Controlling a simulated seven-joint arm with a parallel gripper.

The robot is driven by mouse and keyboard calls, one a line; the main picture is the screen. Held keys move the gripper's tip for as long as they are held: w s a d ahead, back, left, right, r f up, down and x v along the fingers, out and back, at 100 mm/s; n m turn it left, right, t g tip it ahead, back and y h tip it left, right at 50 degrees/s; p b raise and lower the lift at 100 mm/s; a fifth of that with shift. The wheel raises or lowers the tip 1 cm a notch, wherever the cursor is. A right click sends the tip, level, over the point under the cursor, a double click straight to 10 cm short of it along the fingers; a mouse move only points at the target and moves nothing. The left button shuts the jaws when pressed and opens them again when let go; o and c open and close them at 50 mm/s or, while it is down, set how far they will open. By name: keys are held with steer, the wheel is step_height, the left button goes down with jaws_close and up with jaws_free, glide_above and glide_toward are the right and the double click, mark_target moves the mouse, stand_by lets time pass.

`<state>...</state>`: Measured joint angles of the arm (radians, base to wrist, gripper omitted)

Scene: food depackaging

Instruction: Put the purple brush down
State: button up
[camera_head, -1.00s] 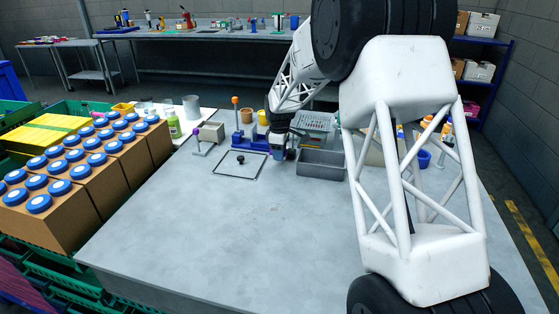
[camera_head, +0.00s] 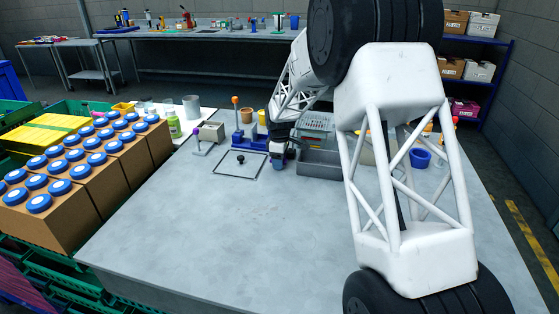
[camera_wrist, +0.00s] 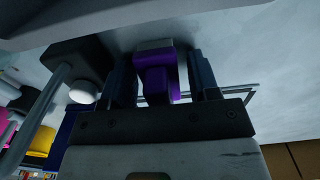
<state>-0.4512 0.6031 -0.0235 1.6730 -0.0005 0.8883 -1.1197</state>
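The purple brush (camera_wrist: 158,82) is between the two fingers of my gripper (camera_wrist: 162,80) in the wrist view, with a greyish end pointing away from the palm. A narrow gap seems to show between the brush and the right finger; I cannot tell whether the fingers press on it. In the head view my gripper (camera_head: 277,158) is low over the grey table (camera_head: 230,225), just left of the grey tray. The brush is not clear there, and I cannot tell whether it touches the table.
A thin dark square frame (camera_head: 216,174) with a black knob lies left of my gripper. The grey tray (camera_head: 318,168) is close on the right. A blue stand (camera_head: 240,140) with an orange-topped post is behind. A blue cup (camera_head: 420,158) stands right. The table front is clear.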

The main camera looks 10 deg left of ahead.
steer(key=shift+o, duration=0.2)
steer(key=shift+r, duration=0.1)
step_height(320, 180, up, 12)
steer(key=shift+r, duration=0.1)
stand_by(0.7)
stand_by(0.5)
